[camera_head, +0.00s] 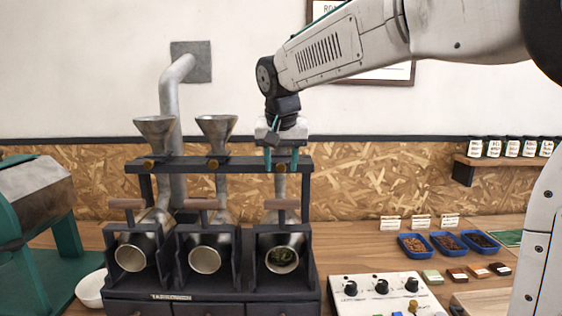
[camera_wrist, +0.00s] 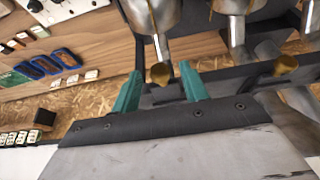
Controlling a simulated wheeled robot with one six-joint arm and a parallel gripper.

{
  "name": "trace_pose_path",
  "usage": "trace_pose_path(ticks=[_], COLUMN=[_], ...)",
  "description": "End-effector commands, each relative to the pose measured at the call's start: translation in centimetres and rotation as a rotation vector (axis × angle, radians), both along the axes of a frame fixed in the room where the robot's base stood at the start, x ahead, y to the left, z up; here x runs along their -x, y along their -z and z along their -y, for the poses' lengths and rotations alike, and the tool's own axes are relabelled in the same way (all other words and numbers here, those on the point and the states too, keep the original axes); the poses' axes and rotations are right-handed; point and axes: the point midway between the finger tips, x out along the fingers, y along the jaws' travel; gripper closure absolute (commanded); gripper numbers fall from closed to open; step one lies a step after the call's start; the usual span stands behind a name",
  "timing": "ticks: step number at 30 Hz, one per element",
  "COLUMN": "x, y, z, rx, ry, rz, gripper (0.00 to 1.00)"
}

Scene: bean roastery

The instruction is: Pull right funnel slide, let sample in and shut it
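The sample roaster stands on the bench with three drums under a dark crossbar (camera_head: 245,163). My gripper (camera_head: 281,166) is at the right end of this bar, its two teal fingers pointing down, apart. The brass knob of the right funnel slide (camera_wrist: 160,74) sits between the fingertips in the wrist view, with a gap visible on both sides. My gripper hides most of the right funnel in the head view. I cannot tell how far the right slide is pulled.
The left funnel (camera_head: 154,127) and middle funnel (camera_head: 215,127) stand beside it, with brass knobs below. A control panel (camera_head: 375,290) with dials is at the right front. Blue trays of beans (camera_head: 447,243) and small labelled cards lie further right. A green machine (camera_head: 40,215) is at far left.

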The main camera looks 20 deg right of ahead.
Motion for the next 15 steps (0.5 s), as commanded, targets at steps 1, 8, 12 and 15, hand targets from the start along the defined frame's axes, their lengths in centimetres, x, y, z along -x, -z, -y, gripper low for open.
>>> trace_pose_path(ticks=[1, 8, 12, 15], x=[0.0, 0.7, 1.7, 2.2], y=[0.0, -2.0, -4.4, -5.7], z=[0.0, -0.3, -0.6, -0.8], rx=[0.0, 0.0, 0.0, 0.0], ry=[0.0, 0.0, 0.0, -0.001], rz=[0.0, 0.003, 0.003, 0.002], gripper=[0.56, 0.56, 0.56, 0.56])
